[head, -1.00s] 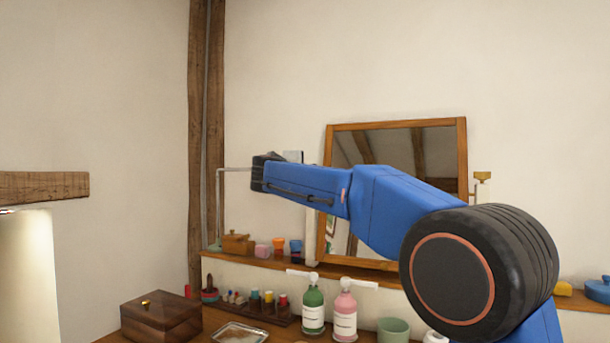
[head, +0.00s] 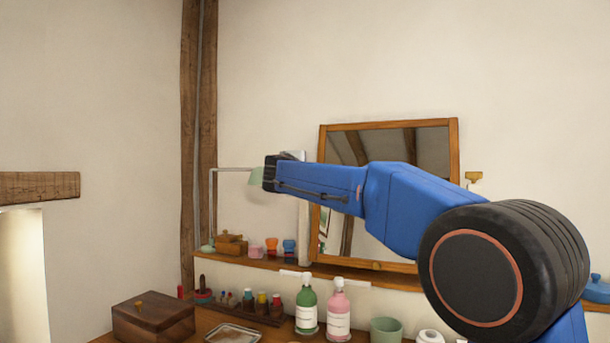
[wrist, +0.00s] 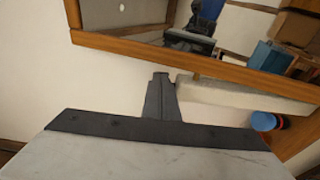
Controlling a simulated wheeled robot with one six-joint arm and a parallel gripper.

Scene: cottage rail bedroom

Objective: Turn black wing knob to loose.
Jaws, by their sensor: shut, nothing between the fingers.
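I cannot make out a black wing knob in either view. A brass-coloured knob (head: 473,176) stands at the right side of the wood-framed mirror (head: 454,200), and a smaller one (head: 376,266) is at its lower edge. My gripper (wrist: 162,76) shows in the wrist view as a dark, narrow pair of fingers, shut and empty, in front of pale wall below the mirror frame (wrist: 200,62). In the head view my blue arm reaches left across the mirror, and the fingers cannot be made out there.
A pale green lamp (head: 255,176) is just beyond my arm's dark end. Small cups (head: 272,246) stand on the wooden shelf (head: 400,280). Below are a wooden box (head: 153,320), a green bottle (head: 306,308), a pink bottle (head: 338,312) and a green cup (head: 386,329). The upper wall is clear.

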